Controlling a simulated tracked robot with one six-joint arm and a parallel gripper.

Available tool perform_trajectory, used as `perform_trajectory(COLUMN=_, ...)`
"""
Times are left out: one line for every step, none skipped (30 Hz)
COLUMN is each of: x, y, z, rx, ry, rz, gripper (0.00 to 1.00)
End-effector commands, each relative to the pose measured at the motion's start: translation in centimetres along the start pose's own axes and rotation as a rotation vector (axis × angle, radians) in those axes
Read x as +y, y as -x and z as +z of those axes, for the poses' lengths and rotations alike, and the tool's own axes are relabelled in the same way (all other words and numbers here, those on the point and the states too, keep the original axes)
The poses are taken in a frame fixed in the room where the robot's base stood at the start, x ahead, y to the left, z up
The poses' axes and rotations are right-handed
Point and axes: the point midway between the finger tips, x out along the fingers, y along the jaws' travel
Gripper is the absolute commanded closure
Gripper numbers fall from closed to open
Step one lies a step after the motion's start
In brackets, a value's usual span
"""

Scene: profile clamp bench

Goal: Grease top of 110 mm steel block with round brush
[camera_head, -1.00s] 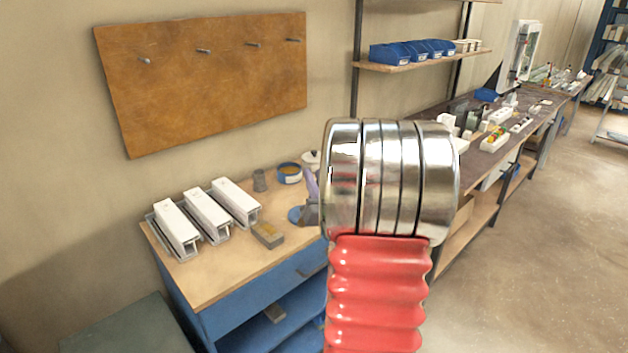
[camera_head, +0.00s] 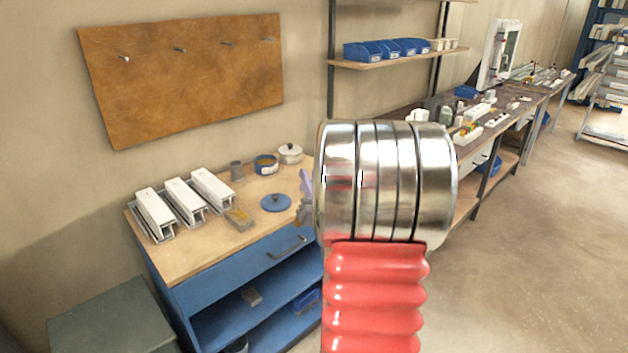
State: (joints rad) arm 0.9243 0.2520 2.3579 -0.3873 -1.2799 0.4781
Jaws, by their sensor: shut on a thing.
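A small grey block with a yellowish top (camera_head: 239,218) lies on the wooden bench top, right of the white profiles; I cannot read its length. A blue tin (camera_head: 265,164) stands open near the wall with amber contents. A flat blue lid (camera_head: 276,202) lies in front of it. My own red and steel arm fills the middle of the view. A purple and grey part of my gripper (camera_head: 305,213) shows at the arm's left edge, right of the lid. Its fingertips and what it holds are hidden. I can make out no round brush.
White profiles (camera_head: 184,200) stand in holders at the bench's left. A grey cup (camera_head: 237,170) and a white lidded pot (camera_head: 291,153) flank the tin. A pegboard (camera_head: 182,80) hangs above. Another grey block (camera_head: 250,296) lies on the lower shelf. The front right bench top is clear.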

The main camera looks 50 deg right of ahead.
Motion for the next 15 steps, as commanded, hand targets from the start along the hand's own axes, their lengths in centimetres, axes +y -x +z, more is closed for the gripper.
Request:
perform_trajectory(x=-0.4, y=-0.1, z=0.1, rx=0.0, ry=0.0, rz=-0.001, gripper=1.0)
perform_trajectory(x=-0.6, y=-0.1, z=0.2, rx=0.0, ry=0.0, rz=0.0, gripper=1.0)
perform_trajectory(x=-1.0, y=-0.1, z=0.4, rx=0.001, ry=0.0, rz=0.0, gripper=1.0)
perform_trajectory(x=-1.2, y=-0.2, z=0.5, rx=0.001, ry=-0.001, rz=0.0, gripper=1.0)
perform_trajectory(x=-1.4, y=-0.2, z=0.6, rx=0.001, ry=-0.001, rz=-0.001, gripper=1.0)
perform_trajectory(x=-1.8, y=-0.3, z=0.8, rx=0.001, ry=-0.002, rz=-0.002, gripper=1.0)
perform_trajectory(x=-2.0, y=-0.3, z=1.0, rx=0.001, ry=-0.003, rz=-0.002, gripper=1.0)
perform_trajectory(x=-2.3, y=-0.3, z=1.1, rx=0.001, ry=-0.004, rz=-0.004, gripper=1.0)
perform_trajectory(x=-2.6, y=-0.4, z=1.4, rx=0.001, ry=-0.005, rz=-0.006, gripper=1.0)
perform_trajectory(x=-2.9, y=-0.4, z=1.5, rx=0.001, ry=-0.005, rz=-0.007, gripper=1.0)
perform_trajectory(x=-3.2, y=-0.4, z=1.7, rx=0.0, ry=-0.006, rz=-0.009, gripper=1.0)
perform_trajectory(x=-3.6, y=-0.5, z=1.9, rx=0.0, ry=-0.007, rz=-0.011, gripper=1.0)
perform_trajectory(x=-3.9, y=-0.5, z=2.2, rx=-0.001, ry=-0.008, rz=-0.014, gripper=1.0)
perform_trajectory(x=-4.2, y=-0.5, z=2.4, rx=-0.002, ry=-0.009, rz=-0.017, gripper=1.0)
perform_trajectory(x=-4.7, y=-0.6, z=2.7, rx=-0.003, ry=-0.011, rz=-0.021, gripper=1.0)
